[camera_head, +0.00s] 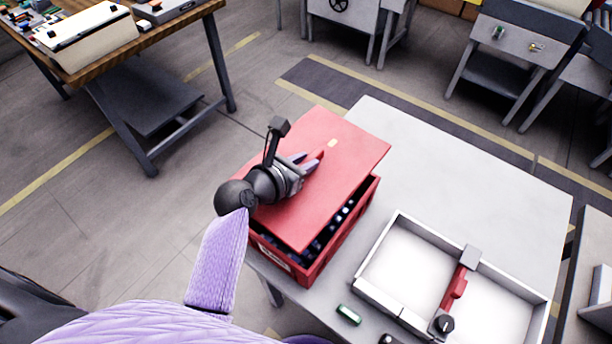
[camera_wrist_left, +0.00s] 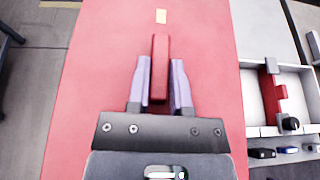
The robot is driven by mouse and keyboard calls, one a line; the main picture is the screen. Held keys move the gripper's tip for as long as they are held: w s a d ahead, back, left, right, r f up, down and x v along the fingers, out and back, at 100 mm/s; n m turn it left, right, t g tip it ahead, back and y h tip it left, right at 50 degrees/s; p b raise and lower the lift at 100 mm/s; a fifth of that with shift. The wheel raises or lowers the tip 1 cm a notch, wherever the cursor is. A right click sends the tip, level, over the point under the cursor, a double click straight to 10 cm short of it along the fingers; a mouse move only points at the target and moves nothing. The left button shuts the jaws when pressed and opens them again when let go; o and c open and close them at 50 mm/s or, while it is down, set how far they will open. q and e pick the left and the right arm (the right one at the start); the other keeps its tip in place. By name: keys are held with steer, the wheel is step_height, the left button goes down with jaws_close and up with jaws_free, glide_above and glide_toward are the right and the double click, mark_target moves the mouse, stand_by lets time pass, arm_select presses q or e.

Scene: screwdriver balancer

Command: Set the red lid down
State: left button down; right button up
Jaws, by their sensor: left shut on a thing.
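The red lid (camera_head: 338,164) lies slightly askew over the red crate (camera_head: 322,263), leaving a gap along the crate's right side. Dark items show inside through the gap. My left gripper (camera_head: 309,163) is above the lid, shut on its red handle. In the left wrist view the lid (camera_wrist_left: 205,60) fills the middle, and the handle (camera_wrist_left: 160,68) stands between the fingers of my left gripper (camera_wrist_left: 160,82). Whether the lid rests fully on the crate or is held just above it, I cannot tell. My right gripper is not in view.
The crate stands on a light grey table (camera_head: 480,175) with clear room behind and right of it. A white tray (camera_head: 398,225) with a red tool across it (camera_head: 455,287) is at the right. A green item (camera_head: 348,314) lies near the front edge.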

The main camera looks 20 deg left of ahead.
mark_target(272, 221)
arm_select(q)
steer(key=f, duration=0.1)
steer(key=d+f+b, duration=0.1)
steer(key=shift+f+n+y, duration=0.3)
step_height(272, 221, down, 8)
steer(key=b, duration=0.5)
steer(key=shift+a+f, duration=0.1)
steer(key=c, duration=0.5)
jaws_free()
steer(key=shift+c, duration=0.2)
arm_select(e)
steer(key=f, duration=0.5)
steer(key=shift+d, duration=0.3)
arm_select(q)
steer(key=shift+r, duration=0.3)
steer(key=p+v, duration=0.1)
steer(key=v, duration=0.5)
steer(key=p+v, duration=0.2)
steer(key=v, duration=0.4)
steer(key=shift+f, duration=0.25)
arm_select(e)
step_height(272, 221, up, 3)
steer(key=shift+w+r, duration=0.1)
